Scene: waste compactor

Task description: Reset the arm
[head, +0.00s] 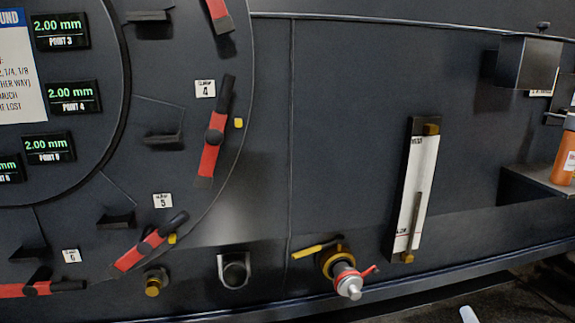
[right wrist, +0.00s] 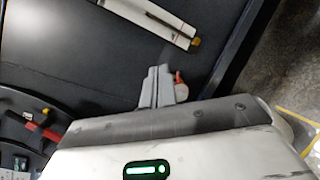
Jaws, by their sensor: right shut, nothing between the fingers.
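My right gripper (right wrist: 157,82) shows in the right wrist view with its two grey fingers together and nothing between them. A small white tip (head: 468,314) at the bottom edge of the head view looks like part of it. In the wrist view the fingers point at the dark panel and partly cover the valve with the red lever (right wrist: 180,88). In the head view this valve (head: 348,280) is fully visible, with a yellow lever (head: 316,248) at its left. I cannot tell whether the fingers touch it. My left gripper is in neither view.
A white level gauge (head: 417,190) stands right of the valve. Several red-and-black handles (head: 212,138) ring the round door at left, beside green displays (head: 61,33). A shelf (head: 540,183) with an orange bottle (head: 565,155) juts out at right.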

